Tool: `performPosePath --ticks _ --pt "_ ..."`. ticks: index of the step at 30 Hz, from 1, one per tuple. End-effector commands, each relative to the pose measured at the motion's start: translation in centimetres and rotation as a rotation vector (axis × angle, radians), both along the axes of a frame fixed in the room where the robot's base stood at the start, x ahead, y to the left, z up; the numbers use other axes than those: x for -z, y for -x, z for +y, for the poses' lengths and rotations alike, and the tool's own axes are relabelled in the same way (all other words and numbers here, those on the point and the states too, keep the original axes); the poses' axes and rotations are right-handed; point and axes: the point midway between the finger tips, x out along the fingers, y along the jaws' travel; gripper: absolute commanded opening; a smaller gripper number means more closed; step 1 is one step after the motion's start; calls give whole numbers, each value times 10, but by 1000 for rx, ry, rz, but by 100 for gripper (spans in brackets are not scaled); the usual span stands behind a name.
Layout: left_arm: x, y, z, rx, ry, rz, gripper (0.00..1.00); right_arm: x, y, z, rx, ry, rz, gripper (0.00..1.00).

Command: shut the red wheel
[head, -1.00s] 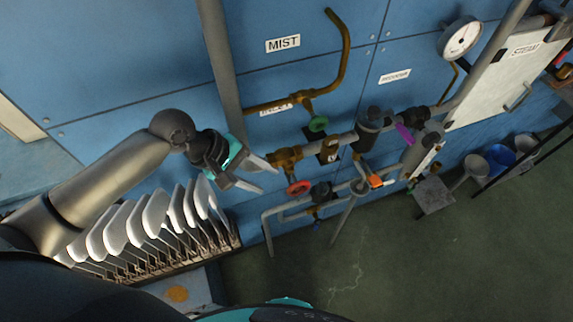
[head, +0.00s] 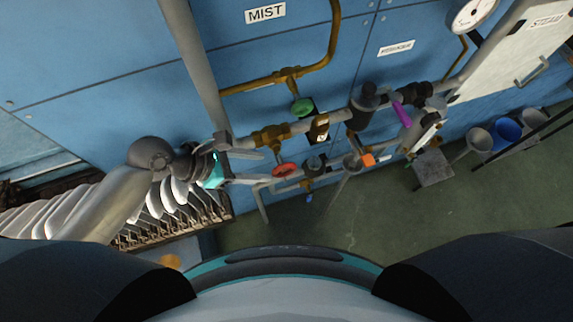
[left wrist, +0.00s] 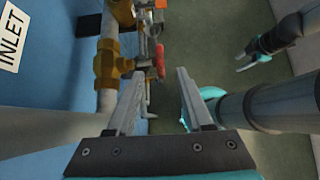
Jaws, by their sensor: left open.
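The red wheel (head: 285,170) is a small handwheel on the brass valve of the grey pipe, in the middle of the head view. It shows side-on in the left wrist view (left wrist: 160,60), beyond the fingertips. My left gripper (head: 264,168) is open and empty, its two fingers pointing at the wheel from the left. In the left wrist view the wheel lies in line with the gap between the fingers (left wrist: 159,74). I cannot tell whether they touch it. What looks like my right gripper (left wrist: 248,60) shows small at the upper right of the left wrist view.
A green wheel (head: 303,106) sits on the brass pipe above. A purple lever (head: 402,115) and an orange part (head: 368,160) are farther right. A rack of white sock boards (head: 200,207) stands below my left arm. Buckets (head: 507,132) stand at the right.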

Motion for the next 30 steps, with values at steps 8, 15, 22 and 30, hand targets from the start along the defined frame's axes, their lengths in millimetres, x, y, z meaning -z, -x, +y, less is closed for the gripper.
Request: performPosePath --ticks 8,15,22,30 --pt "43 -14 -40 0 1 0 51 9 -1 0 0 0 -1 50" --pt "63 -20 -59 1 0 -1 51 14 -3 0 -1 -1 -4 50" --pt "67 -21 -63 1 -2 -2 51 14 -4 1 -1 -1 -6 50" --pt "67 -21 -63 1 -2 -2 40 14 -5 1 0 -1 -7 50"
